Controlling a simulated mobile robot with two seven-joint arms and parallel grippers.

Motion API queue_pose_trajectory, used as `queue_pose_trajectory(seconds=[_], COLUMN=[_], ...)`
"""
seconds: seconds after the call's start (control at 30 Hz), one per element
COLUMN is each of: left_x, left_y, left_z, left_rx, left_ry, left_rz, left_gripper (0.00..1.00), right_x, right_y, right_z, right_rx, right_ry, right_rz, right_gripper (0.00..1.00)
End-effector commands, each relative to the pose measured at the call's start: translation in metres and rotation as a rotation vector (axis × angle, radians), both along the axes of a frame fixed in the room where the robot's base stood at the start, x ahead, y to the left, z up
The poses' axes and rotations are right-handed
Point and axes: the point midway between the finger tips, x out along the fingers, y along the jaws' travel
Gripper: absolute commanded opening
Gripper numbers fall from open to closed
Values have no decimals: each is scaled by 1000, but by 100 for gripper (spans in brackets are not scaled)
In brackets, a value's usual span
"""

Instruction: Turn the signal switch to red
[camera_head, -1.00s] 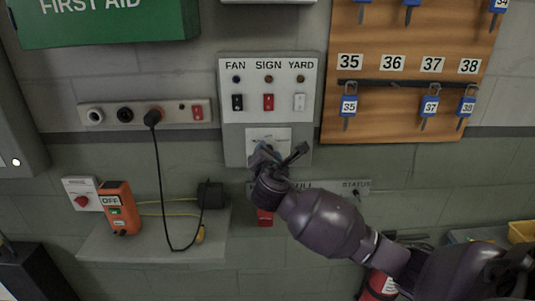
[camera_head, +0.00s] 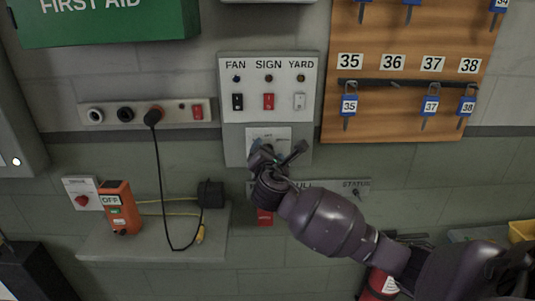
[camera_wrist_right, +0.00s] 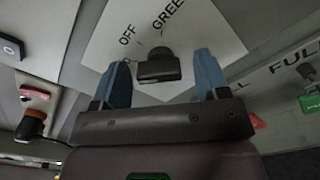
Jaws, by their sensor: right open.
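The signal switch is a dark knob (camera_wrist_right: 159,66) on a white plate (camera_wrist_right: 210,37), with the labels OFF and GREE, cut off by the frame edge, in the right wrist view. No red label is visible there, and I cannot tell which mark the knob points at. In the head view the plate (camera_head: 283,134) sits low on the grey panel, and my gripper hides the knob. My right gripper (camera_wrist_right: 162,80) is open, with one blue finger on each side of the knob and gaps showing between. My left gripper is not in view.
Above the plate are the FAN, SIGN and YARD switches (camera_head: 268,101). A key board (camera_head: 400,110) hangs to the right. A socket strip (camera_head: 100,113) and a shelf (camera_head: 110,245) with an orange device (camera_head: 120,208) are to the left. A labelled strip (camera_head: 330,186) runs just below.

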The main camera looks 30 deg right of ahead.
Motion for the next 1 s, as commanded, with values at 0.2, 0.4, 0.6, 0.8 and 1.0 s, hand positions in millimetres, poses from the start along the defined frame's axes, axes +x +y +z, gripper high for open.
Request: queue_pose_trajectory(seconds=[0.2, 0.4, 0.6, 0.8, 1.0], left_x=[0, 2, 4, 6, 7], left_y=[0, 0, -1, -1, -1], left_z=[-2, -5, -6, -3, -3], left_rx=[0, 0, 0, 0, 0], left_ry=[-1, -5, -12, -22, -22], left_rz=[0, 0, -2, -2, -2], left_gripper=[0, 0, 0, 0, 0], right_x=[-9, -37, -67, -86, -92], right_y=[6, 23, 41, 53, 57], right_z=[0, -2, -1, -1, 0], right_rx=[1, 3, 2, 0, 0], right_ry=[-1, -1, 0, 1, 0], right_rz=[1, 3, 2, 1, 0], right_gripper=[68, 68, 68, 68, 68])
